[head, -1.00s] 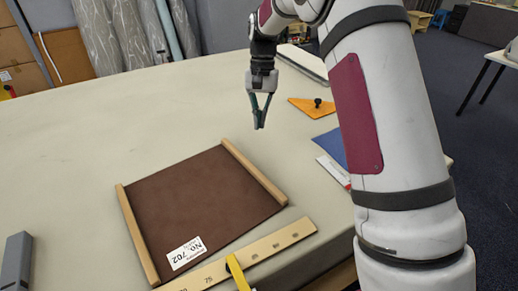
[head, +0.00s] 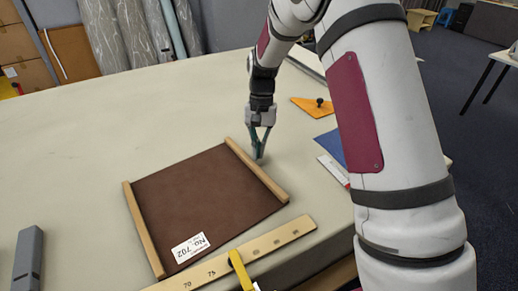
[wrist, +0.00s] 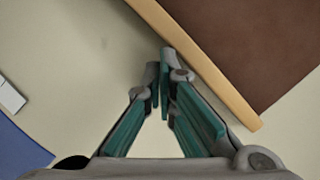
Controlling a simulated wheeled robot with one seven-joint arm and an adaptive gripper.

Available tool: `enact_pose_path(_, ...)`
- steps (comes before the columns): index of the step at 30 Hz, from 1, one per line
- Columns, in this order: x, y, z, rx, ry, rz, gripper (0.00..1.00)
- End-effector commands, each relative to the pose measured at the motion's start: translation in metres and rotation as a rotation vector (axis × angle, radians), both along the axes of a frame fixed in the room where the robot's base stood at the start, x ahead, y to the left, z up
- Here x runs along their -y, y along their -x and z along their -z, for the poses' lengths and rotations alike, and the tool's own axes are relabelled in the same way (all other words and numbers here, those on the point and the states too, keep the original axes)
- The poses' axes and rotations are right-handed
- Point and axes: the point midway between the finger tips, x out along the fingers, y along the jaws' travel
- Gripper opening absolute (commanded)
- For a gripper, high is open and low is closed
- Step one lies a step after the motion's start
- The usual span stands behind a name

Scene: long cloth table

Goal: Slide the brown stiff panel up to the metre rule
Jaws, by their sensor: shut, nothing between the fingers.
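The brown stiff panel (head: 205,198) lies flat on the table, with a pale wooden strip along its left and right edges and a white label reading No. 702. The metre rule (head: 285,236) lies near the front table edge, in front of the panel. A narrow gap, wider to the right, shows between them. My gripper (head: 258,157) is shut and empty, low beside the outer side of the panel's right strip. In the wrist view the closed fingertips (wrist: 159,70) are close to the strip (wrist: 200,68); I cannot tell whether they touch it. The panel's brown face (wrist: 250,45) shows beyond.
A yellow clamp-like piece (head: 240,268) sits across the rule. A grey block (head: 28,260) lies at the left. The table behind the panel is clear.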

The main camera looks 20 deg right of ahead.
Motion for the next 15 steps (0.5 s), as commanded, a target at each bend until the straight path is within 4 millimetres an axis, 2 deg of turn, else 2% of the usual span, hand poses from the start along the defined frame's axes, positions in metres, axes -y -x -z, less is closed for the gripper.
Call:
enact_pose_path(5,-0.002,0.004,-0.001,-0.001,0.0,-0.001,0.0)
enact_pose_path(11,-0.011,0.024,-0.001,-0.004,0.0,-0.001,0.0)
enact_pose_path(15,-0.012,0.024,0.0,-0.002,0.0,0.0,0.0)
